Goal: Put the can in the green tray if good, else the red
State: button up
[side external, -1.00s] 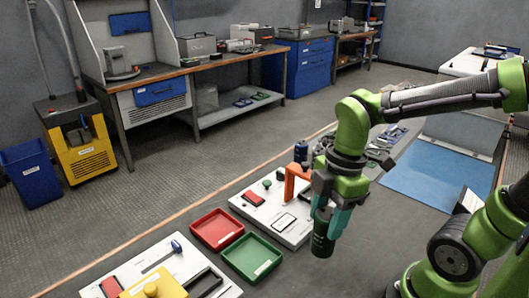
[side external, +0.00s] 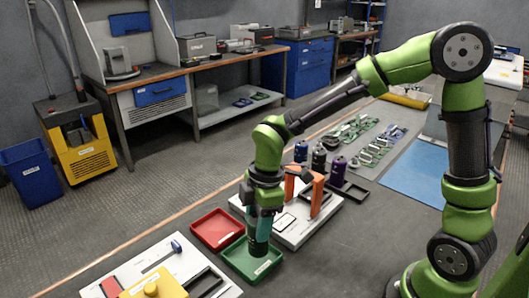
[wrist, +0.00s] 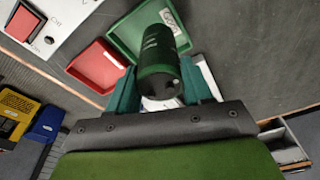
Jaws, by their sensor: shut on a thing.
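My gripper (side external: 262,218) is shut on a dark green can (side external: 258,243). In the side external view the can hangs upright over the green tray (side external: 236,262). I cannot tell whether its lower end touches the tray floor. In the wrist view the can (wrist: 159,62) sits between the teal fingers of my gripper (wrist: 160,88), with the green tray (wrist: 122,35) beyond it. The red tray (side external: 213,221) lies beside the green tray and also shows in the wrist view (wrist: 98,68). Both trays look empty apart from the can held over the green one.
A white panel with an orange arch (side external: 312,180) stands behind the trays. Several other cans, including a purple one (side external: 338,170), stand farther back. A white panel with a yellow block (side external: 152,288) is at the front left. A blue mat (side external: 415,172) lies at the right.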

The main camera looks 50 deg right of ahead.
aim_at(251, 230)
jog(key=shift+w+a, duration=0.3)
jog(key=shift+w, duration=0.4)
jog(key=shift+w+f, duration=0.2)
jog(key=shift+f, duration=1.6)
jog(key=shift+f, duration=0.15)
jog(key=o, duration=1.3)
jog(key=shift+c, duration=0.2)
